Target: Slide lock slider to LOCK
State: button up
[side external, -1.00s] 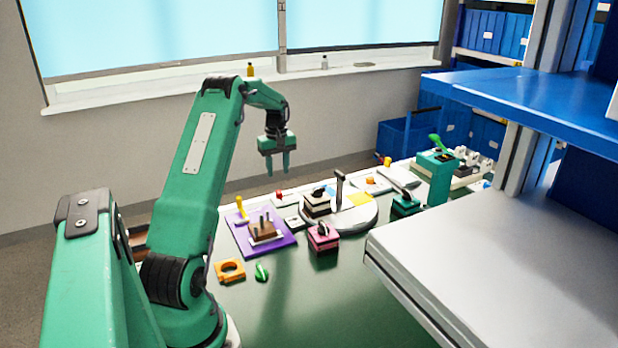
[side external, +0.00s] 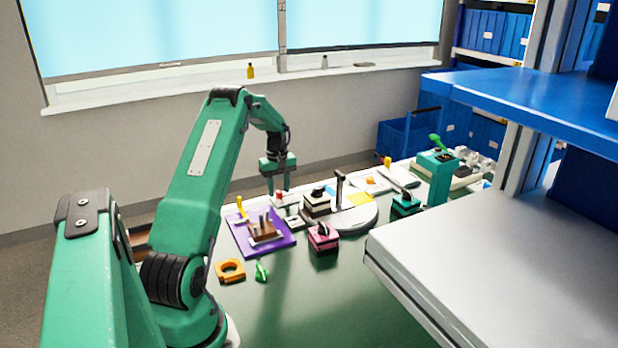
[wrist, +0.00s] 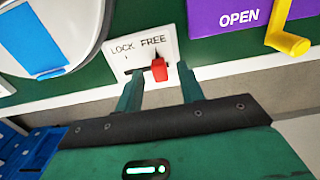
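The lock slider is a red knob (wrist: 159,69) on a white plate (wrist: 146,42) printed LOCK on the left and FREE on the right in the wrist view. The red knob sits under the word FREE. My gripper (wrist: 157,80) is open, with one green finger on each side of the knob and visible gaps to it. In the side external view my gripper (side external: 279,190) is low over the back edge of the table, and the red knob (side external: 279,195) shows at its fingertips. I cannot tell the exact height of the fingertips.
A purple panel (wrist: 236,14) marked OPEN with a yellow handle (wrist: 287,42) lies to the right in the wrist view. A round white base (wrist: 88,12) with a blue patch is at the left. Several other fixtures stand on the green table (side external: 330,300).

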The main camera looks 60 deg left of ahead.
aim_at(292, 194)
jog(key=shift+f, duration=0.3)
jog(key=shift+c, duration=0.5)
grip_shut()
jog(key=shift+w, duration=2.3)
jog(key=shift+o, duration=0.5)
grip_release()
jog(key=shift+r, duration=0.1)
